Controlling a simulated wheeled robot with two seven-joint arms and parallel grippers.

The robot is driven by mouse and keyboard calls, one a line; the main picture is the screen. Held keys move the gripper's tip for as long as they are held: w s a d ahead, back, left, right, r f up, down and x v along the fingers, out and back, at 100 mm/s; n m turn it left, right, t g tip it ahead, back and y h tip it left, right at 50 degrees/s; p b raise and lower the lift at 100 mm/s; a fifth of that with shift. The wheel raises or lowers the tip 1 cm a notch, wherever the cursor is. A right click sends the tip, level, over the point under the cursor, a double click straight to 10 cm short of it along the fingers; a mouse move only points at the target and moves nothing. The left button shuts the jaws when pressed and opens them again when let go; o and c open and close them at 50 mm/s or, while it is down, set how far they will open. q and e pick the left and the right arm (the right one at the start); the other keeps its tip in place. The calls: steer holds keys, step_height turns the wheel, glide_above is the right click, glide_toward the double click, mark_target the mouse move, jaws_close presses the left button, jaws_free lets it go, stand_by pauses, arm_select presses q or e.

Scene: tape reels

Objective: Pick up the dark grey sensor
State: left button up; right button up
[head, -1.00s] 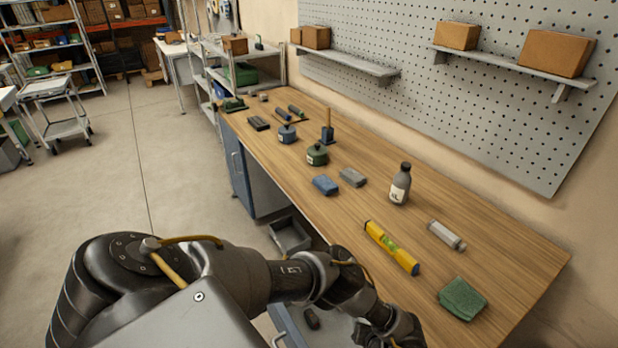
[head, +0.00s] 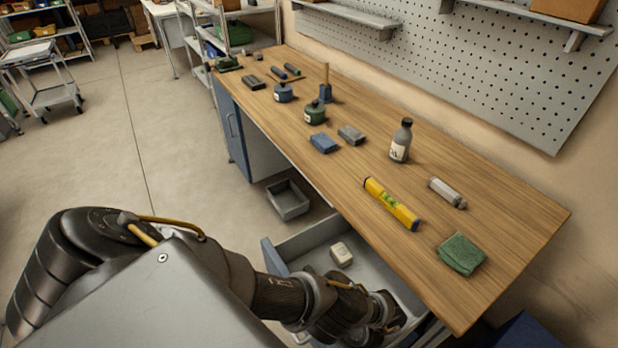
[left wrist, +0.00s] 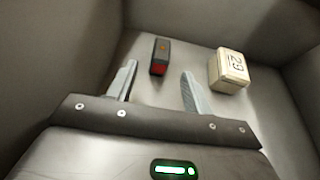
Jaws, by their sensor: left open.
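The dark grey sensor (left wrist: 159,56), a small box with a red end and an orange mark, lies on the drawer floor in the left wrist view. I cannot make it out in the head view, where my arm covers part of the drawer. My left gripper (left wrist: 159,76) is open and empty, with its two fingers spread and pointing toward the sensor. The sensor lies beyond the fingertips, in line with the gap between them. In the head view the left arm reaches down over the drawer, and its fingers cannot be made out. My right gripper is not in view.
A cream block marked 29 (left wrist: 229,70) lies right of the sensor; it also shows in the head view (head: 341,254). The open drawer (head: 300,243) has walls close around. The bench top (head: 330,178) above holds a yellow level (head: 391,204), green cloth (head: 461,254) and bottle (head: 401,142).

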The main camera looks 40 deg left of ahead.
mark_target(307, 267)
arm_select(q)
steer(key=b+x, duration=0.1)
steer(key=x, duration=0.3)
steer(key=shift+a+f, duration=0.1)
steer(key=shift+f, duration=0.05)
steer(key=shift+w+a+f, duration=0.1)
steer(key=shift+w+a, duration=0.1)
steer(key=shift+a, duration=0.25)
steer(key=x, duration=0.1)
steer(key=b+x, duration=0.1)
steer(key=x, duration=0.1)
steer(key=b+x, duration=0.1)
steer(key=x, duration=0.1)
steer(key=shift+a+r, duration=0.15)
steer(key=shift+r, duration=0.2)
steer(key=shift+c, duration=0.8)
steer(key=c, duration=0.9)
